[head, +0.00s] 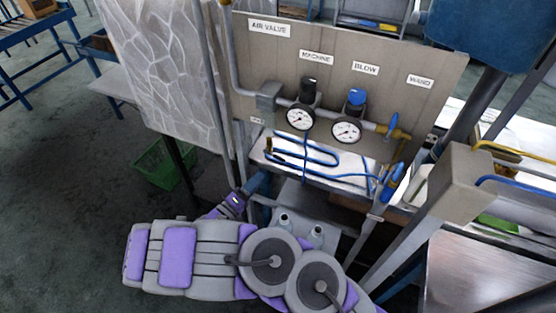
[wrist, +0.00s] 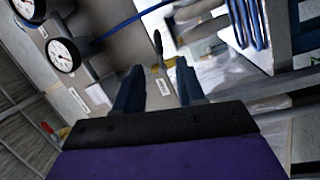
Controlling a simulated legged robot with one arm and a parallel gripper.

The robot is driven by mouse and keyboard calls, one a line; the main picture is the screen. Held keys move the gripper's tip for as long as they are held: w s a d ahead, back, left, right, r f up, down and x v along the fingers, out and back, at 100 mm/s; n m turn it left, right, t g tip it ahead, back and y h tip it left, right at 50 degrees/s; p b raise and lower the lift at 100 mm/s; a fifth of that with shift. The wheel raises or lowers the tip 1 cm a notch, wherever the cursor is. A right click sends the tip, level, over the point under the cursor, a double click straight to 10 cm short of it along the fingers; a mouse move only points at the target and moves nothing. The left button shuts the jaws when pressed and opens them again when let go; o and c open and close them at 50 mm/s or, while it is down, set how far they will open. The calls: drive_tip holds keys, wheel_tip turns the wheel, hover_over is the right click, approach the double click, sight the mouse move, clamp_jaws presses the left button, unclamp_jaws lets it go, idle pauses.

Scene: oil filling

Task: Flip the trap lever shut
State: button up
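In the wrist view, a thin dark lever (wrist: 159,46) stands out near a small white label, in line with the gap between my fingers. It looks like the trap lever, but the label is too small to read. My gripper (wrist: 160,67) has its two dark blue fingers apart, with the lever beyond or between the tips; I cannot tell whether they touch. In the head view, my gripper (head: 259,184) is below the lower left corner of the grey panel (head: 270,62), partly hidden by my arm. The lever cannot be made out there.
Two pressure gauges (head: 300,117) with black and blue knobs sit on the panel's pipe. Blue hoses (head: 310,155) lie on the shelf below it. A grey post (head: 460,185) stands at right. A green crate (head: 160,165) is on the floor at left.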

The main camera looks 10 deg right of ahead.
sight(279, 158)
drive_tip(key=shift+b+x, duration=0.75)
drive_tip(key=shift+x, duration=4.95)
drive_tip(key=shift+s, duration=0.1)
drive_tip(key=shift+d, duration=0.1)
clamp_jaws()
